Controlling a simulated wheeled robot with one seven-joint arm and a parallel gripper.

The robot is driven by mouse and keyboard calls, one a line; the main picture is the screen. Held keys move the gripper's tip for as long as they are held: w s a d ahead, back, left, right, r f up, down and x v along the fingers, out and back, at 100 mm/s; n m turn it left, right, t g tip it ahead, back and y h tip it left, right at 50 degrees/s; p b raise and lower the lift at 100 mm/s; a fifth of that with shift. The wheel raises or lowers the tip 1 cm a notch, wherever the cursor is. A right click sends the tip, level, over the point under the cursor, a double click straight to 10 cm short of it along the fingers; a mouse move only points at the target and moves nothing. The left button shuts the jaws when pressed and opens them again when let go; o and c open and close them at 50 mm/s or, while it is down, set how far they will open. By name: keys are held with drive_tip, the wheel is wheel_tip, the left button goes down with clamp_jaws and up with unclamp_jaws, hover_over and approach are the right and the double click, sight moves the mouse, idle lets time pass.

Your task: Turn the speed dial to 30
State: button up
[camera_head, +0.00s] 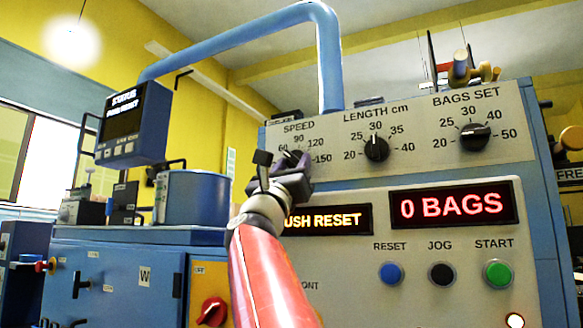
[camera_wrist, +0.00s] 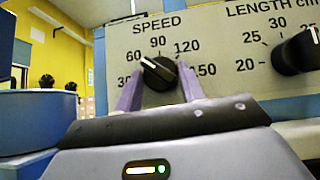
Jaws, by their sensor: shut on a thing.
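The black speed dial (camera_wrist: 160,73) sits on the cream control panel, under the SPEED label. Its white mark points up and left, near 60. The printed scale around it runs from 30 at lower left to 150 at right. My gripper (camera_wrist: 159,88) has its two purple fingers on either side of the dial, shut on it. In the head view my gripper (camera_head: 288,160) covers most of the speed dial and the 30 label.
The length dial (camera_head: 376,148) is close on the right, and the bags set dial (camera_head: 475,137) is farther right. Below are a lit display (camera_head: 452,204) reading 0 BAGS and the blue reset (camera_head: 391,273), black jog (camera_head: 441,274) and green start (camera_head: 498,273) buttons.

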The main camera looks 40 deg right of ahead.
drive_tip(key=n+t+y, duration=0.1)
drive_tip(key=n+t, duration=0.1)
drive_tip(key=n+t+y, duration=0.2)
drive_tip(key=n, duration=0.1)
drive_tip(key=n+t+y, duration=0.1)
drive_tip(key=n, duration=0.2)
drive_tip(key=shift+s+d+r+t+y, duration=0.1)
drive_tip(key=shift+s+t+y, duration=0.2)
drive_tip(key=shift+t+y, duration=0.1)
drive_tip(key=n+t+y, duration=0.1)
drive_tip(key=n+y, duration=0.1)
drive_tip(key=n, duration=0.1)
drive_tip(key=n+t+y, duration=0.1)
drive_tip(key=n+y, duration=0.1)
drive_tip(key=shift+s+r+n+p, duration=0.1)
drive_tip(key=shift+r+n+p, duration=0.1)
drive_tip(key=shift+n+p, duration=0.2)
drive_tip(key=shift+s+d+n+t+y+p, duration=0.15)
drive_tip(key=shift+n+t+y+p, duration=0.2)
drive_tip(key=shift+n+y, duration=0.9)
drive_tip(key=shift+n, duration=0.25)
drive_tip(key=o, duration=1)
drive_tip(key=shift+c, duration=0.2)
